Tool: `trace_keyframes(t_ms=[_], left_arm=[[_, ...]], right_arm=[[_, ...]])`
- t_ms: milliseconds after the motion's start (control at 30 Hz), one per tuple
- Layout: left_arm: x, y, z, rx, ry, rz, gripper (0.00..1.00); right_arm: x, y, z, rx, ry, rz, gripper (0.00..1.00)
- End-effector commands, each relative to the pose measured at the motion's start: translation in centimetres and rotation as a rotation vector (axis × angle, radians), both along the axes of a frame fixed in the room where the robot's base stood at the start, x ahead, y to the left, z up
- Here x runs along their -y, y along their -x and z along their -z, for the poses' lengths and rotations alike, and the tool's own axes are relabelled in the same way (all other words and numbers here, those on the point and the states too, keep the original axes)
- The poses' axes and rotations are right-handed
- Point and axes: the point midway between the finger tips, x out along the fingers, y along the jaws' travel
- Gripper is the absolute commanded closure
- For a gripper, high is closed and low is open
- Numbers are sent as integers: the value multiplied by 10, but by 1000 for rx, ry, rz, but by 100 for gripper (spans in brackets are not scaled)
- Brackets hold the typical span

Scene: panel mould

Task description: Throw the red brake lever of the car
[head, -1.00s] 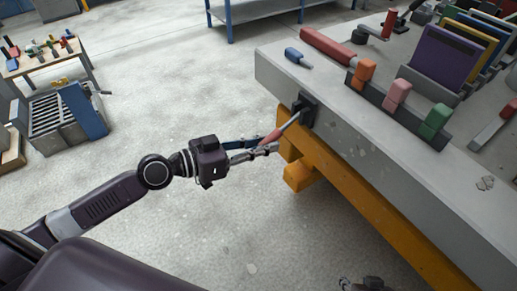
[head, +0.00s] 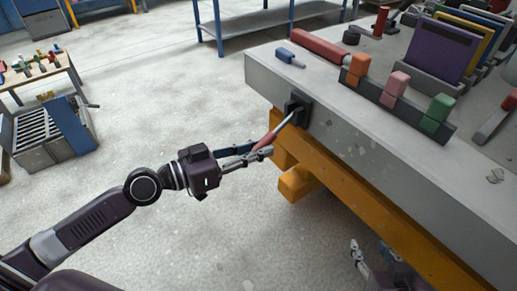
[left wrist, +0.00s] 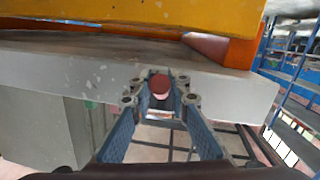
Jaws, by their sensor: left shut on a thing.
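The brake lever has a red handle (head: 266,139) on a thin pale rod, which comes out of a black mount (head: 298,107) on the side of the grey car slab. The lever slopes down and to the left from the mount. My left gripper (head: 263,150) is shut around the red handle. In the left wrist view, the round red handle end (left wrist: 160,87) sits between the two fingers of my left gripper (left wrist: 160,104). My right gripper (head: 358,254) shows partly at the bottom of the head view, away from the lever; its jaws are unclear.
A yellow beam (head: 345,190) runs under the grey slab (head: 385,155), with a yellow block sticking out below the lever. Orange, pink and green blocks stand on top, near a red bar (head: 320,47) and a blue-handled tool (head: 290,57). The floor at left is open.

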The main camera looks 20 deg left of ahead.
Motion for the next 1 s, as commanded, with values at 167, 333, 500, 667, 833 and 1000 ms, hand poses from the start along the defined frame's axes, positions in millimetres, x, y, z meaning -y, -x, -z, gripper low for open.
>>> trace_keyframes(t_ms=[167, 333, 500, 667, 833, 1000], left_arm=[[-1, -1, 1, -1, -1, -4, 77], [-1, 0, 1, -1, -1, -2, 66], [0, 0, 1, -1, -1, 0, 66], [-3, 3, 1, -3, 0, -1, 66], [-14, 15, 1, -6, -1, 0, 66], [-28, 29, -2, -7, 3, -2, 66]], right_arm=[[0, 0, 0, 0, 0, 0, 60], [0, 0, 0, 0, 1, 1, 60], [0, 0, 1, -2, 0, 0, 60], [0, 0, 1, -4, 0, -1, 60], [0, 0, 1, -3, 0, -1, 60], [0, 0, 1, -2, 0, 0, 60]])
